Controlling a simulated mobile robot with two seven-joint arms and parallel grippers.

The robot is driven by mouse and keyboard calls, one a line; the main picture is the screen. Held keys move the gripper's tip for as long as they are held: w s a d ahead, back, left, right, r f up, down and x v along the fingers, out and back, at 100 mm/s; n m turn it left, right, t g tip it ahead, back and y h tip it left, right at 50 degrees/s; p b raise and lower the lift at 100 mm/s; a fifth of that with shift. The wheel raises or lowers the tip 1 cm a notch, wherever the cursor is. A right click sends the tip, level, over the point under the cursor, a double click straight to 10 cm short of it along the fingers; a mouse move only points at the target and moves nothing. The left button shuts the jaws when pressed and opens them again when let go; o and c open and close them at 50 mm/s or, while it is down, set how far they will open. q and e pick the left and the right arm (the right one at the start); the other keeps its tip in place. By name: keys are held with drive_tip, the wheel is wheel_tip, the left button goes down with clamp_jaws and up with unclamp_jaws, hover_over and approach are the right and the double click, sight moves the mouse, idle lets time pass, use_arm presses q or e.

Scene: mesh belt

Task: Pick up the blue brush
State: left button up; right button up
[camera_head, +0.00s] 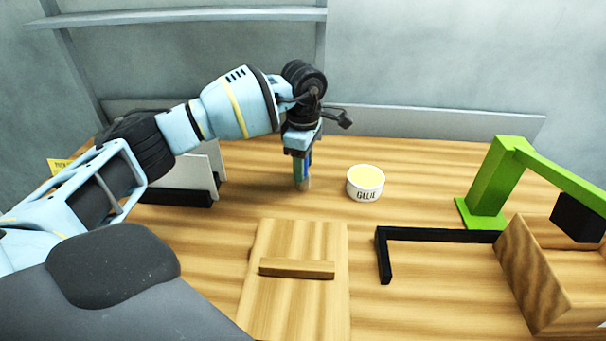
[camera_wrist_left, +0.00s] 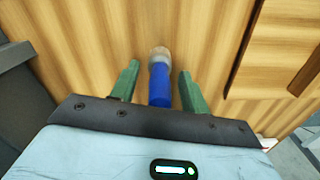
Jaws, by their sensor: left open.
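The blue brush (camera_wrist_left: 160,84) stands between the two green fingers of my left gripper (camera_wrist_left: 157,82) in the left wrist view. It has a blue handle and a pale tip at its far end. Gaps show on both sides of it, so the fingers are open around it and apart from it. In the head view my left gripper (camera_head: 302,172) points down at the table, and the brush is mostly hidden by the fingers there. My right gripper is not in view.
A white glue tub (camera_head: 365,184) stands close to the right of the gripper. A wooden board with a raised bar (camera_head: 297,268) lies in front. A black L-shaped bar (camera_head: 440,235), a green stand (camera_head: 490,185) and a wooden box (camera_head: 535,275) are at the right.

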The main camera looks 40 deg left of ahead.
use_arm(q)
clamp_jaws()
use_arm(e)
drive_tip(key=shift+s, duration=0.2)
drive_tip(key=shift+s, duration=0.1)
use_arm(q)
drive_tip(key=shift+r, duration=0.2)
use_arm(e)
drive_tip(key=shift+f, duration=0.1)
use_arm(q)
drive_tip(key=shift+r, duration=0.25)
drive_tip(key=r, duration=0.2)
drive_tip(key=shift+s+d+r, duration=0.15)
drive_tip(key=shift+d+r, duration=0.05)
drive_tip(key=shift+r, duration=0.15)
drive_tip(key=s+d+r, duration=0.1)
drive_tip(key=s+d, duration=0.9)
drive_tip(key=s, duration=0.2)
drive_tip(key=shift+r+b, duration=0.2)
drive_tip(key=shift+b, duration=0.2)
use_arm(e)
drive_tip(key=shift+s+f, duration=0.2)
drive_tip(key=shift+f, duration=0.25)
